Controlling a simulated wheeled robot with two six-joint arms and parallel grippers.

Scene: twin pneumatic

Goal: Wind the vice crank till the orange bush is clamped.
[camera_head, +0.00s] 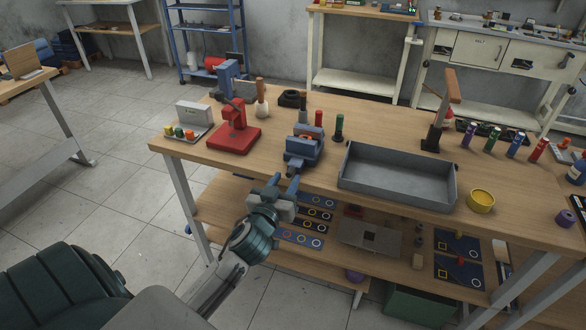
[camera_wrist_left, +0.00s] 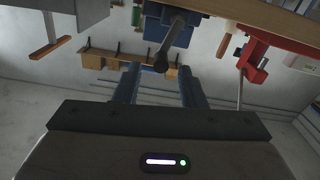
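The blue vice (camera_head: 304,150) stands at the front edge of the wooden bench. In the left wrist view the vice (camera_wrist_left: 170,22) appears at the top, with its dark crank (camera_wrist_left: 168,45) pointing toward my gripper and ending in a round knob. My left gripper (camera_head: 284,182) is just in front of the vice. In the left wrist view its two blue fingers (camera_wrist_left: 160,80) are spread apart, with the crank end between and beyond their tips. I see nothing held. My right gripper is not in view.
A grey metal tray (camera_head: 398,196) lies right of the vice. A red press (camera_head: 235,138) stands to its left, near a small rack (camera_head: 187,132) with coloured pieces. Red and green bottles (camera_head: 339,128) stand close behind the vice. A yellow pot (camera_head: 481,200) sits farther right.

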